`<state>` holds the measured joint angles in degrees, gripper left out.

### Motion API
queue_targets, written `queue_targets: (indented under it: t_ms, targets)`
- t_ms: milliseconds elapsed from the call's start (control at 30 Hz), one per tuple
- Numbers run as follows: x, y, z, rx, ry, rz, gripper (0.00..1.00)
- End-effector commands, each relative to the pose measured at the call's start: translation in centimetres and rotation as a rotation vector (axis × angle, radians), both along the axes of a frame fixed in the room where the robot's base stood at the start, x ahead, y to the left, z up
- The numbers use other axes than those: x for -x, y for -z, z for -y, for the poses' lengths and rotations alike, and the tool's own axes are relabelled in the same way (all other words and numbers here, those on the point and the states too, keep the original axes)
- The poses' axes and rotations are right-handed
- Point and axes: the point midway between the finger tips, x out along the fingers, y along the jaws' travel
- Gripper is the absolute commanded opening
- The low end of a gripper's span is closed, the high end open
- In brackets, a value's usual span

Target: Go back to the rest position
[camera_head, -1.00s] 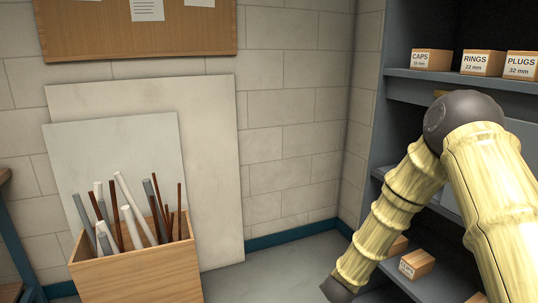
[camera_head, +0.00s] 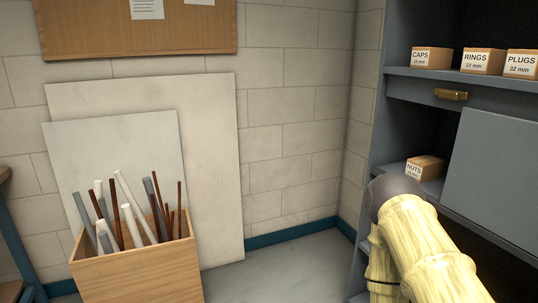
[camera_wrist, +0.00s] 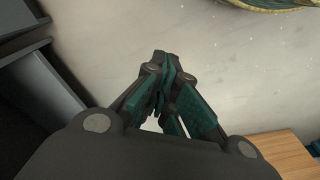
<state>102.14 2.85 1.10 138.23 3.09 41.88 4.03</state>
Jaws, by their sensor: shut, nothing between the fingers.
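My gripper (camera_wrist: 162,75) shows in the wrist view with its dark, green-padded fingers together at the tips. Nothing is between them. It hangs over a pale grey floor (camera_wrist: 215,55) and touches nothing that I can see. In the head view my gripper is out of sight below the picture. My arm, pale yellow with a dark joint, enters at the lower right in front of the shelf unit.
The grey shelf unit (camera_head: 395,73) holds boxes marked CAPS (camera_head: 431,58), RINGS (camera_head: 482,62), PLUGS (camera_head: 521,64) and NUTS (camera_head: 424,168). A wooden crate (camera_head: 140,272) of pipes stands left, before leaning boards (camera_head: 205,120). The floor (camera_head: 285,268) between is clear.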

Motion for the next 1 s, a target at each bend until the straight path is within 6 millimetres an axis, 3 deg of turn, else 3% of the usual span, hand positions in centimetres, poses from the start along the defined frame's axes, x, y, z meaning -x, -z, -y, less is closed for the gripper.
queue_targets:
  t_ms: [100, 167, 500, 800, 1000]
  targets:
    - [4.0, 0.0, 0.1, -0.008, -0.094, -0.082, 0.0]
    - [5.4, -0.5, 0.1, -0.014, -0.132, -0.11, 0.0]
    - [4.9, -5.5, 0.1, -0.013, -0.121, -0.101, 0.0]
    - [4.8, -11.6, 0.1, -0.013, -0.12, -0.1, 0.0]
    - [4.8, -14.3, 0.1, -0.013, -0.12, -0.1, 0.0]
